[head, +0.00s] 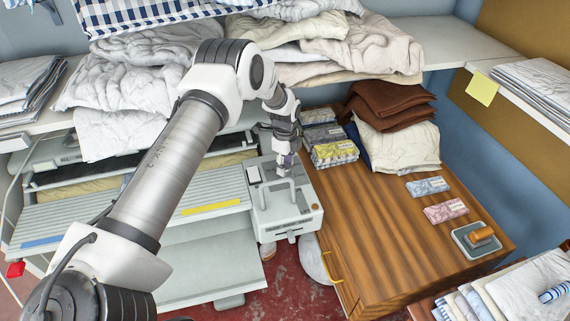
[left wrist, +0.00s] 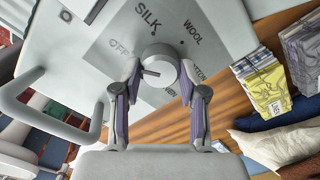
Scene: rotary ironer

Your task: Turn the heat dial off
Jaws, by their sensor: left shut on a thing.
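The heat dial (left wrist: 158,66) is a round grey knob on a grey label plate in the left wrist view. The words OFF, SILK and WOOL are printed around it, with another word partly hidden at the right. A short dark mark on the knob's face points left. My left gripper (left wrist: 158,78) is shut on the dial, one finger on each side. In the head view my left gripper (head: 286,158) reaches down onto the ironer's control box (head: 300,222) and hides the dial. My right gripper is not in view.
A grey handle (head: 278,193) arches over the control box, close to the gripper. Right of it, a wooden cabinet (head: 390,240) holds boxes, folded brown and cream cloths and a small tray (head: 465,248). Laundry piles (head: 340,45) lie on the shelf behind.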

